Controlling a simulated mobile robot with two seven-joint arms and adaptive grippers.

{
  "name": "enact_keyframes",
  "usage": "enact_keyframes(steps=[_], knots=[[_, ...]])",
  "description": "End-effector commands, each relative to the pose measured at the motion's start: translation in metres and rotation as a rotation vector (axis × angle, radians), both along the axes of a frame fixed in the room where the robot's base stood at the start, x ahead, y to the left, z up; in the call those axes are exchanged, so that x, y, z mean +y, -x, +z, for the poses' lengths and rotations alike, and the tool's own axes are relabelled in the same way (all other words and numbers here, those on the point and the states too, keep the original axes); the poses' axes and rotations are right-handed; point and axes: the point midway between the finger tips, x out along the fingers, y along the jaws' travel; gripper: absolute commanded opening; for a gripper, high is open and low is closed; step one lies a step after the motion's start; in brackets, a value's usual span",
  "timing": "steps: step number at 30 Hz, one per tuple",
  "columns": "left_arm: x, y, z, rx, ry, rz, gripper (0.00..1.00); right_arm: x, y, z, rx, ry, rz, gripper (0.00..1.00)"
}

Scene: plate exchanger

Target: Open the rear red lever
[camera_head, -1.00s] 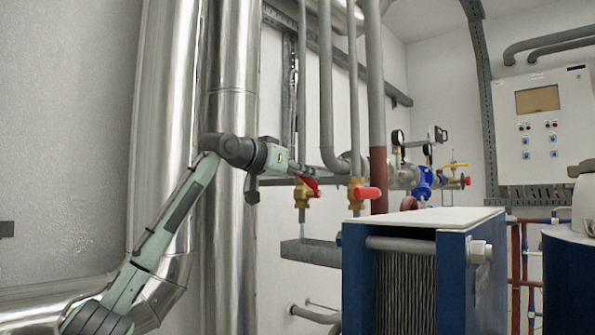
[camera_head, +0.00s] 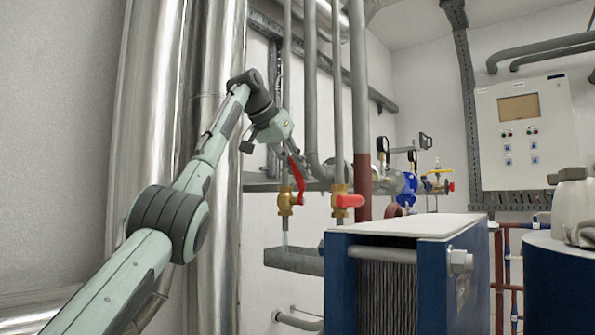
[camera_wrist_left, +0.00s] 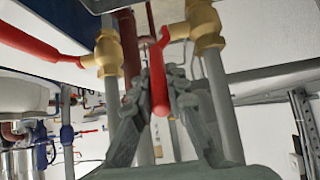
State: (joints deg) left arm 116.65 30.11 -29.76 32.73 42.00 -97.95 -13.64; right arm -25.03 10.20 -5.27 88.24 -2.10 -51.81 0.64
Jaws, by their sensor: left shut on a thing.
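The rear red lever (camera_head: 298,174) is on a brass valve (camera_head: 286,200) on the left vertical pipe. It stands steeply, running up and slightly left from its lower end. My left gripper (camera_head: 290,153) is at its upper part, the fingers small in the head view. In the left wrist view the fingers (camera_wrist_left: 160,82) are closed around the red lever (camera_wrist_left: 159,72), with its brass valve (camera_wrist_left: 203,22) above right. A thin pale stream shows below the valve in the head view. My right gripper is not in view.
A second brass valve (camera_head: 339,200) with a red lever (camera_head: 350,201) sits just right; that lever also shows in the left wrist view (camera_wrist_left: 35,42). A grey trough (camera_head: 293,261) hangs below the valves. The blue plate exchanger (camera_head: 337,285) stands in front at right.

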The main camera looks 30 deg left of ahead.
Motion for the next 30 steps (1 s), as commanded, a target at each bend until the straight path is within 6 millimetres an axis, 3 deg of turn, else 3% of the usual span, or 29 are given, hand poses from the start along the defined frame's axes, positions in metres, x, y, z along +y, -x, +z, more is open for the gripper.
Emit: enact_keyframes(steps=[25,26,30], knots=[[-0.0011,-0.0021,0.004,0.042,-0.005,-0.001,0.0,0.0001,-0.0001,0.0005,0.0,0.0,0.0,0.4],[-0.0011,-0.0021,0.0041,0.042,-0.005,-0.001,0.16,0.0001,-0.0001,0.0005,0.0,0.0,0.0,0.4],[-0.0008,-0.0017,0.0034,0.045,-0.006,-0.001,0.34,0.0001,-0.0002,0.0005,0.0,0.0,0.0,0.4]])
